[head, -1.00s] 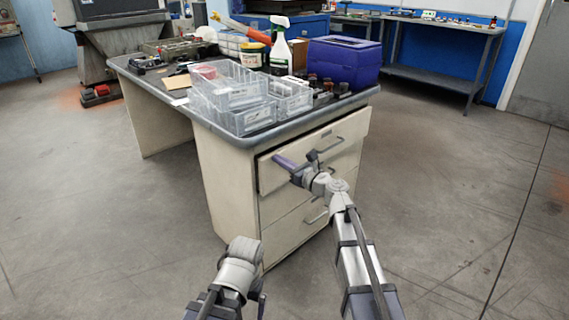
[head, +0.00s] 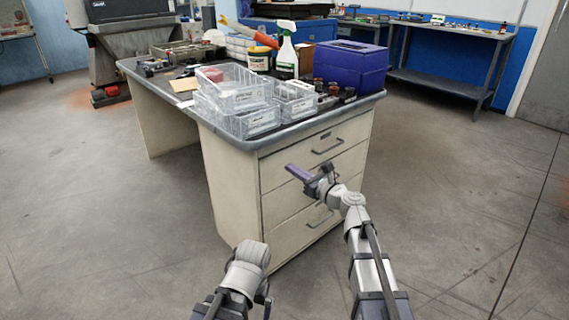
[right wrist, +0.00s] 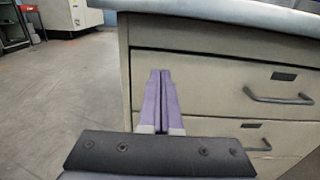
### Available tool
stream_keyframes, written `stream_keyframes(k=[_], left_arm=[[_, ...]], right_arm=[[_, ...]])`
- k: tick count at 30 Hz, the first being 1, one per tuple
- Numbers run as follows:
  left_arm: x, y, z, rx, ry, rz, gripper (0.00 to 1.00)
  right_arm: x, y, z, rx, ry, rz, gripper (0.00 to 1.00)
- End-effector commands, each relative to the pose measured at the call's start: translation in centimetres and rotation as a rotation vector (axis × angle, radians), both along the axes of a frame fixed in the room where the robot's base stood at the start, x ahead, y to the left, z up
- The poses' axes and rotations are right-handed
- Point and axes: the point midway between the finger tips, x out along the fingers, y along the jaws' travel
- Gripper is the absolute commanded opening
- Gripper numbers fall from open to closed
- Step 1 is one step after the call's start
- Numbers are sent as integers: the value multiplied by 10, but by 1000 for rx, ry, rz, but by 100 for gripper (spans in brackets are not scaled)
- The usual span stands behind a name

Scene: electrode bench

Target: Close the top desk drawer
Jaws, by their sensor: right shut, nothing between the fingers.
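The cream desk (head: 228,185) has a column of drawers on its right side.
Clear trays (head: 238,90), a spray bottle (head: 286,55), a yellow-labelled tub (head: 259,60) and a blue box (head: 345,70) stand on the desktop. A bench (head: 440,65) stands at the back right. The floor right of the desk is clear.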

Motion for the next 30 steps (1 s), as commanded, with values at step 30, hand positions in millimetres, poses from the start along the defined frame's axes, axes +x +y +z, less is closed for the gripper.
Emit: stream_keyframes(k=[30], left_arm=[[0,0,0,0,0,0,100]], right_arm=[[-123,10,-103,-913,-256,417,0]])
